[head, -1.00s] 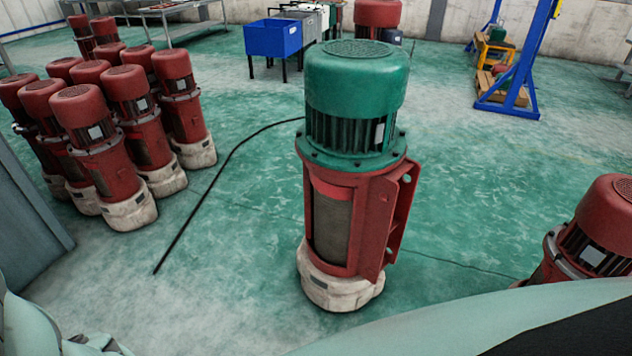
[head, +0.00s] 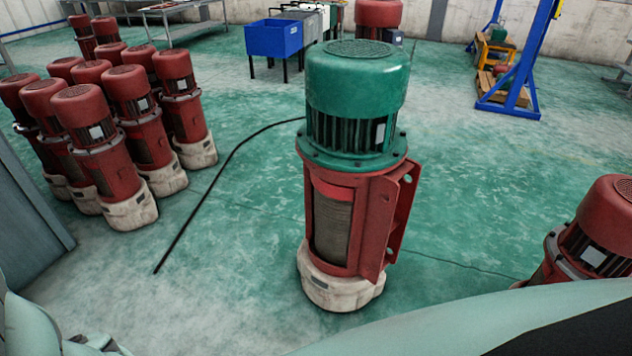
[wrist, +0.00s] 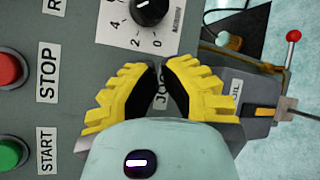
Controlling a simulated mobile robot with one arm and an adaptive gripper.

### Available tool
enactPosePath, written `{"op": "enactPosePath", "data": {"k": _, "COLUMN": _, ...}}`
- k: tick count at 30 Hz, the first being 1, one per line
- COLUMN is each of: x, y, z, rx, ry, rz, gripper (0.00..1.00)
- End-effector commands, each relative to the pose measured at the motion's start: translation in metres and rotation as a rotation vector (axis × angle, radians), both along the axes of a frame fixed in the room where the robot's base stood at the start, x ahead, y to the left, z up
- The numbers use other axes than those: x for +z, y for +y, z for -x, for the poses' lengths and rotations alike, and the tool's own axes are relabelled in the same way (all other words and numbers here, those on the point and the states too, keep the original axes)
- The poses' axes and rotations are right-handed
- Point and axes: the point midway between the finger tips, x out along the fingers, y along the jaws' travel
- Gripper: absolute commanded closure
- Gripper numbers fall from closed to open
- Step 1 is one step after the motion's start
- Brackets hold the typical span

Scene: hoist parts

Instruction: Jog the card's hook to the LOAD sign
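In the wrist view my gripper (wrist: 161,70) has yellow fingers with black pads, over a grey control panel (wrist: 75,20). The fingertips are close together but a narrow gap shows between them. A label reading JOG (wrist: 161,88) shows in that gap, partly covered by the pads. I see nothing held. Whether the tips touch the panel I cannot tell, and any jog control is hidden. The card, the hook and the LOAD sign cannot be made out in either view. My gripper is not in the head view.
The panel has a red STOP button (wrist: 10,69), a green START button (wrist: 12,153) and a black dial (wrist: 149,10). A red-knobbed lever (wrist: 292,38) stands at the right. A green-topped red motor unit (head: 352,170) stands mid-floor, a blue gantry (head: 525,60) behind.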

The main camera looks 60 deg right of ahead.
Motion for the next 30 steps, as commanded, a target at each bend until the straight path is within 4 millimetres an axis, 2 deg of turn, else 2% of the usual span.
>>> {"op": "enactPosePath", "data": {"k": 14, "x": -0.0001, "y": -0.0003, "z": -0.0003, "rx": -0.001, "ry": 0.0, "rz": 0.0, "gripper": 1.0}}
{"op": "enactPosePath", "data": {"k": 30, "x": 0.0, "y": 0.0087, "z": 0.0024, "rx": 0.001, "ry": -0.001, "rz": 0.001, "gripper": 1.0}}
